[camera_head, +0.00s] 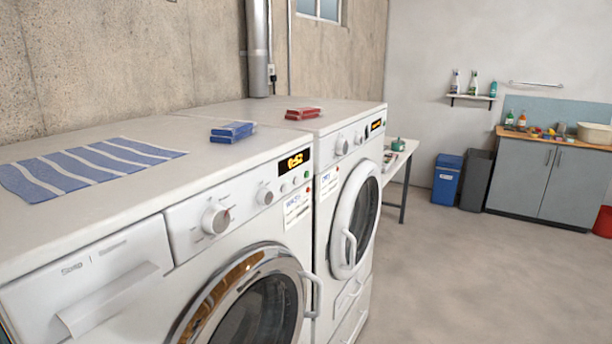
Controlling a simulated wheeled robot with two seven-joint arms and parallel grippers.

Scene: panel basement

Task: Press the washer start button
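The washer (140,230) is the nearer white machine at the left, with a chrome-rimmed round door (215,295) that looks shut. Its control panel has a large dial (216,219), a smaller knob (264,196) and a lit orange display (295,161). A few small round buttons sit below the display; one at the right end (307,175) looks coloured, but it is too small to tell which is the start button. A white paper label (297,208) is under them. Neither of my grippers is in view.
A second white machine (350,215), seemingly the dryer, stands against the washer's far side. The floor (480,270) at right is clear.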

